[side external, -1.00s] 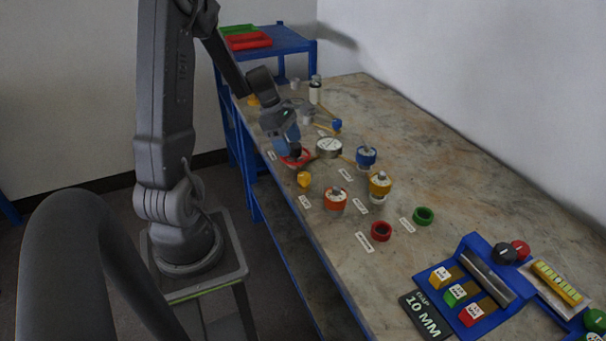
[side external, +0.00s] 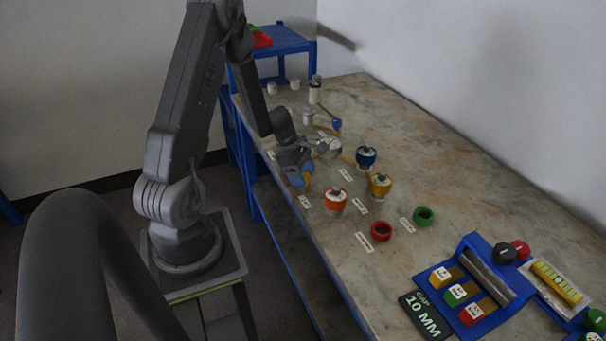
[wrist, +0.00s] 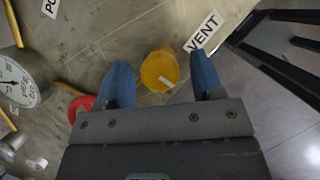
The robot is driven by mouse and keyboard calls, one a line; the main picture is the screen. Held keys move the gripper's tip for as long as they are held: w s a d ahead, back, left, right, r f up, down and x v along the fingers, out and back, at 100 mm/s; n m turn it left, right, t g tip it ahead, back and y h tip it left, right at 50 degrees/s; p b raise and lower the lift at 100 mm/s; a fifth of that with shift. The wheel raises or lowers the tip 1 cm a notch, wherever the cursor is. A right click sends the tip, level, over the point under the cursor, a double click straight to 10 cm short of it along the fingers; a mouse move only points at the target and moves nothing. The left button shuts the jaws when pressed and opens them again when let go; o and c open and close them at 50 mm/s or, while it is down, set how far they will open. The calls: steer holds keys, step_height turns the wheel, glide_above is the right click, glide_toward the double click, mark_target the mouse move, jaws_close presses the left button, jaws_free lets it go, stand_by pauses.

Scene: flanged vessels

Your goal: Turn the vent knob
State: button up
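The vent knob (wrist: 158,70) is yellow and round, with a pale pointer mark, and sits beside the VENT label (wrist: 203,32) in the wrist view. My gripper (wrist: 161,62) is open, with one blue finger to the left of the knob and one to the right. Gaps show between the knob and both fingers. In the side external view my gripper (side external: 300,178) points down at the bench's left edge and mostly hides the knob. The VENT label (side external: 304,202) shows just in front of it. I cannot tell the exact height of the fingertips.
A round gauge (wrist: 17,80) and a red part (wrist: 82,107) lie left of my gripper in the wrist view.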

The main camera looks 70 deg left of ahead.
steer(key=c, duration=0.8)
steer(key=shift+c, duration=0.2)
steer(key=shift+m, duration=0.3)
steer(key=m+g, duration=0.1)
steer(key=m, duration=0.2)
steer(key=shift+a+m+h, duration=0.1)
steer(key=shift+m+h, duration=0.3)
steer(key=m+g, duration=0.2)
steer(key=m, duration=0.2)
steer(key=shift+w, duration=0.15)
steer(key=m+g, duration=0.2)
steer(key=m, duration=0.3)
steer(key=shift+w+r+m+g+y, duration=0.1)
steer(key=shift+m+g+y, duration=0.2)
steer(key=shift+m, duration=0.85)
steer(key=shift+m+g+y, duration=0.1)
steer(key=shift+m+g, duration=0.3)
steer(key=shift+m, duration=0.75)
steer(key=o, duration=0.9)
